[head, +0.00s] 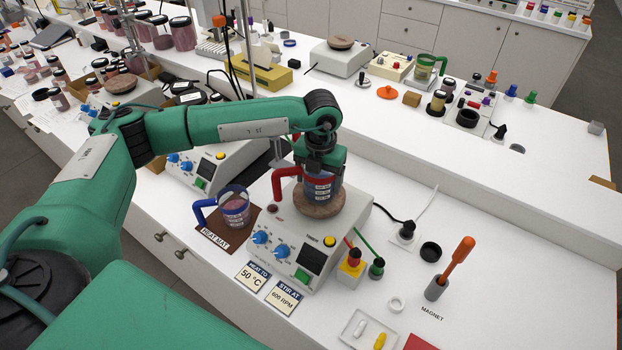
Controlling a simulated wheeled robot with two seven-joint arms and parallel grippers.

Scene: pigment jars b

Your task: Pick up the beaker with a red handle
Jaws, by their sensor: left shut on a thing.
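A beaker with a red handle (287,180) is on or just above the round brown plate (319,204) of a white hotplate stirrer (345,225). I cannot tell if the beaker's bottom touches the plate. My left gripper (320,168) points straight down at the beaker from above and is shut on it, hiding its top. The red handle sticks out to the left. A second beaker, with a blue handle (203,211), stands on the brown heat mat (230,241) left of the stirrer. My right gripper is not in view.
Another stirrer (208,165) stands behind the mat. Labels reading 50 °C and 600 RPM lie in front. The right counter is mostly clear.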

